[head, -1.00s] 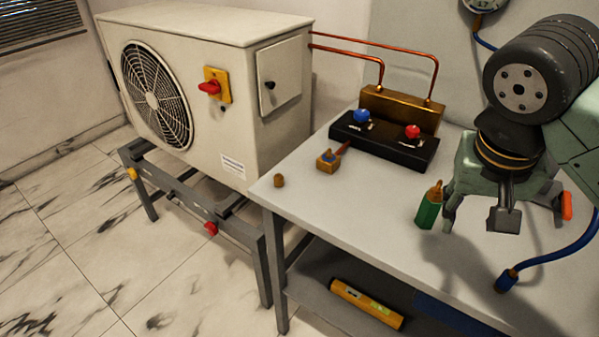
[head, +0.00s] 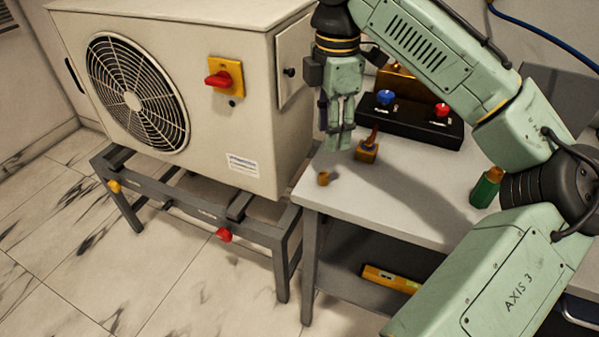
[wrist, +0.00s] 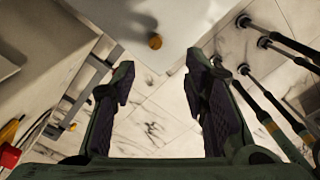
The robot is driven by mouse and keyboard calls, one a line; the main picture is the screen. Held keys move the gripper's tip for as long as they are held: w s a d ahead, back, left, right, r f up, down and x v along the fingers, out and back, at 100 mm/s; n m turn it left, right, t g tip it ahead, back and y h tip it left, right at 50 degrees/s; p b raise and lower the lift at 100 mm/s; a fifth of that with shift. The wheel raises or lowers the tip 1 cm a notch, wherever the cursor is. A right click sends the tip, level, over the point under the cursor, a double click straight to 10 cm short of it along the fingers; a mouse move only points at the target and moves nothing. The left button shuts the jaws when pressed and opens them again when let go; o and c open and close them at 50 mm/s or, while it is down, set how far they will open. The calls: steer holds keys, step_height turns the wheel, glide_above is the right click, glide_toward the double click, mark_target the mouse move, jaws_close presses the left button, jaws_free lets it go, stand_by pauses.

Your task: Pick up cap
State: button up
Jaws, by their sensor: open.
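The cap (head: 324,178) is a small brass-coloured cylinder standing on the grey table near its left front corner. In the wrist view the cap (wrist: 155,41) shows as a small round disc beyond the fingertips, roughly midway across the gap. My gripper (head: 339,142) hangs above the table's left end in the head view, above and slightly right of the cap, apart from it. In the wrist view its two dark padded fingers (wrist: 160,80) are spread wide with nothing between them.
A brass valve piece (head: 367,152) stands just right of the cap. Behind it is a black manifold block (head: 415,124) with blue and red knobs. A green bottle (head: 486,188) stands further right. The outdoor unit (head: 245,130) with its red switch (head: 218,79) stands left of the table.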

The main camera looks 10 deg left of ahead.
glide_above(324, 174)
steer(key=shift+n, duration=0.3)
steer(key=f, duration=0.5)
steer(key=shift+s+f, duration=0.2)
steer(key=shift+f, duration=0.05)
steer(key=shift+w+f+p, duration=0.2)
steer(key=shift+f+p, duration=0.3)
steer(key=shift+f, duration=2.2)
steer(key=shift+c, duration=0.3)
jaws_close()
